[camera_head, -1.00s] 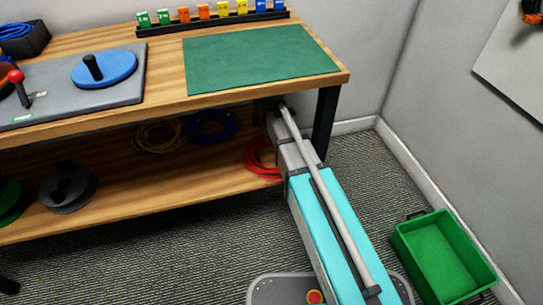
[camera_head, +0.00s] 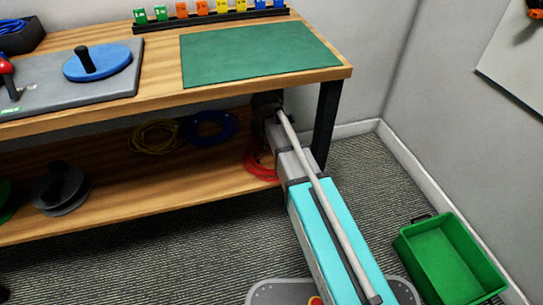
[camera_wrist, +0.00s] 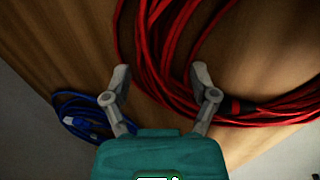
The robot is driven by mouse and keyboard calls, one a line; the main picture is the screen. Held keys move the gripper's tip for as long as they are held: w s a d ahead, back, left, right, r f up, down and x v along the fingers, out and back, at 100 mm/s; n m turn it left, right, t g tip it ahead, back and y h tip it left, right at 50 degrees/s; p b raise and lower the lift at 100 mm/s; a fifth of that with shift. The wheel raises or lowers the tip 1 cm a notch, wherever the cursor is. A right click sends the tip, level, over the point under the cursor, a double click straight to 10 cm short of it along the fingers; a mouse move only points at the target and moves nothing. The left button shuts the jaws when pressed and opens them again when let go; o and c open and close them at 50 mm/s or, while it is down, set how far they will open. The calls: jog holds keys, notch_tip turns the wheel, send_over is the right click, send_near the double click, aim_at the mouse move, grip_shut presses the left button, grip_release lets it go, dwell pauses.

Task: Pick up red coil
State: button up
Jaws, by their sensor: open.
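The red coil (camera_head: 260,165) lies on the lower wooden shelf of the bench, near its right end. My arm hides part of it in the head view. In the wrist view the red coil (camera_wrist: 165,60) fills the top and right, with a dark tie on its right strands. My gripper (camera_wrist: 160,84) is open, its two grey fingers spread on either side of part of the red strands. I cannot tell whether the fingers touch the coil. No strand is visibly clamped. The fingers are hidden under the benchtop in the head view.
A blue coil (camera_head: 210,129) and a yellow coil (camera_head: 155,137) lie left of the red one on the shelf. The benchtop (camera_head: 160,95) overhangs my arm, and a dark leg (camera_head: 326,120) stands close on its right. A green bin (camera_head: 445,260) sits on the floor at right.

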grip_shut()
dwell(0.4)
jog(key=shift+r, duration=0.1)
